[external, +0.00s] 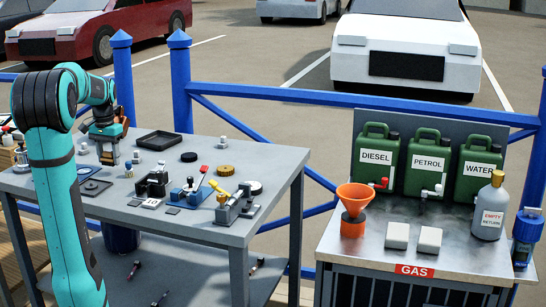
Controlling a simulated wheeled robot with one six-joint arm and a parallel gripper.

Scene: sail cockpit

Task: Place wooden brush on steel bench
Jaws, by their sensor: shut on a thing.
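My gripper (108,148) is over the left part of the grey workbench (205,229), pointing down. It is shut on a small brownish thing that looks like the wooden brush. The gripper and the distance hide most of it, and I cannot tell whether it touches the bench top. The counter with a shiny steel top (375,262) stands apart at the right and looks like the steel bench.
An orange funnel (354,200), two pale blocks (397,236) and a grey bottle (490,208) stand on the steel top, with green cans (424,160) behind. Its front strip is clear. A black tray (158,140) and several small parts crowd the workbench. A blue railing (270,94) runs behind.

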